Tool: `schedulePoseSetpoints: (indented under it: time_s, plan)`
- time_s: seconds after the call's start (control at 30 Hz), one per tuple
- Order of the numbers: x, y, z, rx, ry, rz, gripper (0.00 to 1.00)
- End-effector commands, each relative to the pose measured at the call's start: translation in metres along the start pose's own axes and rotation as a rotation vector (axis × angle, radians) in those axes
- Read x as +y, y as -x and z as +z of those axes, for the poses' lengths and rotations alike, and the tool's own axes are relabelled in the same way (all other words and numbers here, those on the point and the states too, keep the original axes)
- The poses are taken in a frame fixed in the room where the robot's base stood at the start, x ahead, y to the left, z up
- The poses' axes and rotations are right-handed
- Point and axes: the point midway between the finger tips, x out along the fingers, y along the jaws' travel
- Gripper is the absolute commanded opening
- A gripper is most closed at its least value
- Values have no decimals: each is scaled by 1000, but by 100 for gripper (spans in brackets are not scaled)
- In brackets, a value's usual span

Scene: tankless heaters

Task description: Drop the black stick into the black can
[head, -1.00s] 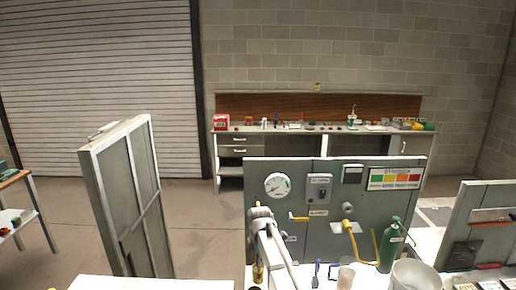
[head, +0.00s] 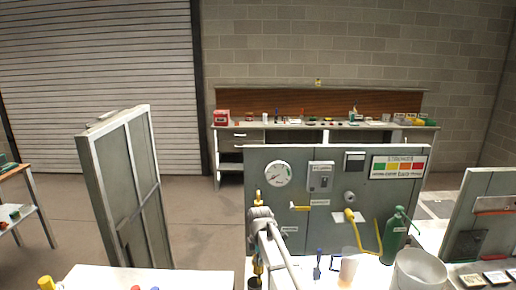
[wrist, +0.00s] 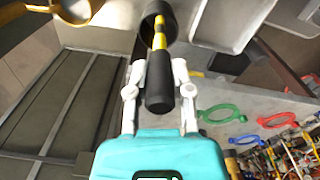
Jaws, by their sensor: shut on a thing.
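In the wrist view, my gripper (wrist: 160,70) has its two white fingers closed around the black stick (wrist: 160,88), which has a thick black end and a yellow part beyond the fingers. The black can (wrist: 147,12) is a round, open cylinder at the top of that view. The stick's yellow part overlaps the can's mouth; I cannot tell how deep its tip lies. In the head view, my gripper (head: 260,238) is partly hidden by my white arm, with yellow parts showing above and below it. The can (head: 254,283) shows at the bottom edge.
A grey panel (head: 330,225) with a gauge stands behind the gripper. A green bottle (head: 394,240), a white bucket (head: 420,270) and a pale cup (head: 349,265) stand to the right. A white tabletop (head: 190,280) with small items lies at lower left.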

Motion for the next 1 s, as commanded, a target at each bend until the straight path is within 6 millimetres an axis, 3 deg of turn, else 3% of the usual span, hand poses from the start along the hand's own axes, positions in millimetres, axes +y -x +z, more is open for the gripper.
schedulePoseSetpoints:
  time_s: [0.47, 0.5, 0.7, 1.0]
  plan:
    - [0, -5, 1, 0, -1, 0, 0]
    - [0, -5, 1, 0, -1, 0, 33]
    - [0, -5, 1, 0, -1, 0, 69]
    - [0, -5, 1, 0, -2, 0, 69]
